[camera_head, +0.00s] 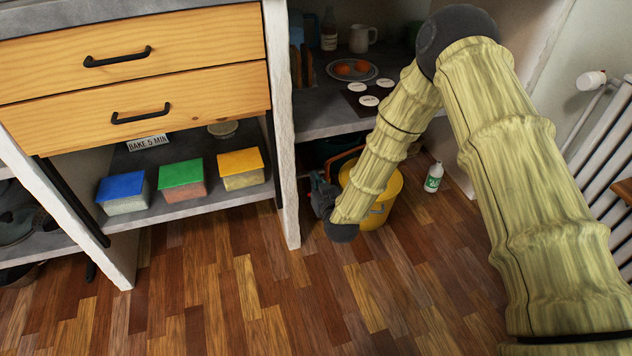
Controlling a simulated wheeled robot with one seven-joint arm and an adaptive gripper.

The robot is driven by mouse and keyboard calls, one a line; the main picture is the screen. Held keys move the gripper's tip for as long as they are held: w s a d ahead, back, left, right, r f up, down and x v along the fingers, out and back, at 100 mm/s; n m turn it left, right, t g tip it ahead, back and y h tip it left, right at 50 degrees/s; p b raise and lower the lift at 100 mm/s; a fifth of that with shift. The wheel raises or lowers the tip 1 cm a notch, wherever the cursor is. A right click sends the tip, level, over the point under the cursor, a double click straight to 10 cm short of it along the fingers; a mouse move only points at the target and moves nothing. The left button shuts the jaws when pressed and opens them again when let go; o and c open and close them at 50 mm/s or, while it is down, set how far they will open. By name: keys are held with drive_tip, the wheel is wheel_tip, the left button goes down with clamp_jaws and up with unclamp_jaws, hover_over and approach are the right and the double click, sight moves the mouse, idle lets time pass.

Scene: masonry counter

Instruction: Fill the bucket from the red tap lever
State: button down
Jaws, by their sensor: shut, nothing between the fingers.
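A yellow bucket (388,194) stands on the wooden floor under the grey counter, partly hidden behind my forearm. An orange-brown bar, perhaps its handle, shows at its upper left. My arm reaches down from the right and bends at a black wrist joint in front of the bucket. My gripper (319,184) is dark, small and shut with nothing in it. It is just left of the bucket, by the white post; I cannot tell whether it touches anything. I cannot make out a tap or a red lever; the space above the bucket is dark and partly hidden by my arm.
A white bottle (433,177) stands on the floor right of the bucket. A white post (283,130) rises close left of my gripper. A plate with orange fruit (352,70) sits on the counter. A radiator (602,140) is at right. The front floor is clear.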

drive_tip(key=p+v, duration=0.3)
drive_tip(key=v, duration=0.6)
drive_tip(key=shift+f, duration=0.15)
drive_tip(key=s+d+f+m+g+h, duration=0.1)
drive_tip(key=s+d+f+g, duration=0.35)
drive_tip(key=s+f, duration=0.35)
drive_tip(key=s+d+f+m+g+h, duration=0.1)
drive_tip(key=s+d+f+g, duration=0.2)
drive_tip(key=s+d+f, duration=0.55)
drive_tip(key=s+d+m+g+h, duration=0.1)
drive_tip(key=s+d+g, duration=0.25)
drive_tip(key=s, duration=0.85)
drive_tip(key=s+d+m+g+h, duration=0.1)
drive_tip(key=s+d+g+h, duration=0.2)
drive_tip(key=s, duration=1)
wheel_tip(320, 180, up, 38)
drive_tip(key=d+y+p, duration=0.1)
drive_tip(key=p, duration=3.7)
drive_tip(key=shift+d, duration=0.15)
drive_tip(key=c, duration=2.2)
unclamp_jaws()
